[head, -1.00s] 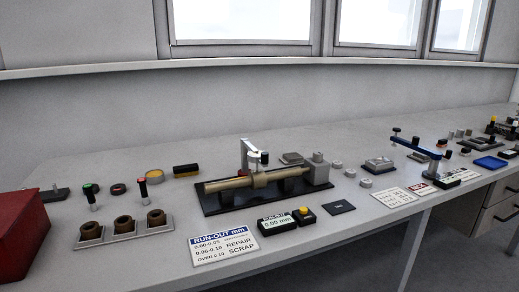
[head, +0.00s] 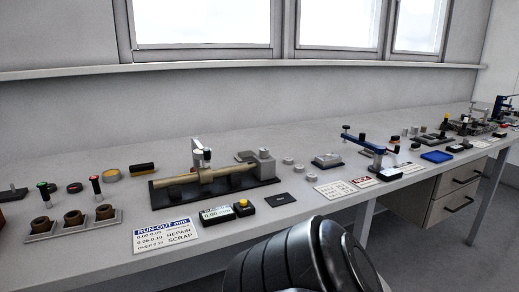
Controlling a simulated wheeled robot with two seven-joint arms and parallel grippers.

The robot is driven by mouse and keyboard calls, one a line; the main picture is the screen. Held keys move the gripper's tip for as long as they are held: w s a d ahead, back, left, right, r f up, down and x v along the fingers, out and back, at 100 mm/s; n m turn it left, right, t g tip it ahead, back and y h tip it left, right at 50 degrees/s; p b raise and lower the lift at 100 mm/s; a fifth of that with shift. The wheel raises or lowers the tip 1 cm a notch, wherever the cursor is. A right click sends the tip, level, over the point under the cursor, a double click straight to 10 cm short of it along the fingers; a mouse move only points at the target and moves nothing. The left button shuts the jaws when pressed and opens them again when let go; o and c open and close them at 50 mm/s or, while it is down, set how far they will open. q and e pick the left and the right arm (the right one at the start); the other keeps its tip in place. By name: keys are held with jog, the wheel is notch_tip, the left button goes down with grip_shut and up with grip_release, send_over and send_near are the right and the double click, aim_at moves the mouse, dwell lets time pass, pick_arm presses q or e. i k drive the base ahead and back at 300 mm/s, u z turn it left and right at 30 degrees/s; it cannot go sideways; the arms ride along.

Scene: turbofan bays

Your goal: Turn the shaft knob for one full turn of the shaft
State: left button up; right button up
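The brown shaft (head: 186,182) lies level across supports on a black base plate (head: 165,208). A grey block (head: 264,165) stands at its right end, and a white and grey upright stand (head: 197,153) rises behind the shaft. A separate shaft knob is too small to make out. The readout box (head: 216,214) in front shows 0.00 mm. A dark rounded part of my own arm shows at the bottom centre, in front of the bench edge. Neither gripper is in view, and nothing touches the shaft.
A run-out limits card (head: 165,233) and a yellow button box (head: 244,207) lie in front of the fixture. A rack of brown rings (head: 72,224) sits left. A blue-armed fixture (head: 371,150) and a blue tray (head: 436,156) stand right. Drawers (head: 455,190) hang below.

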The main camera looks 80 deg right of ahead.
aim_at(264, 151)
jog(key=k, duration=0.75)
jog(key=z, duration=0.95)
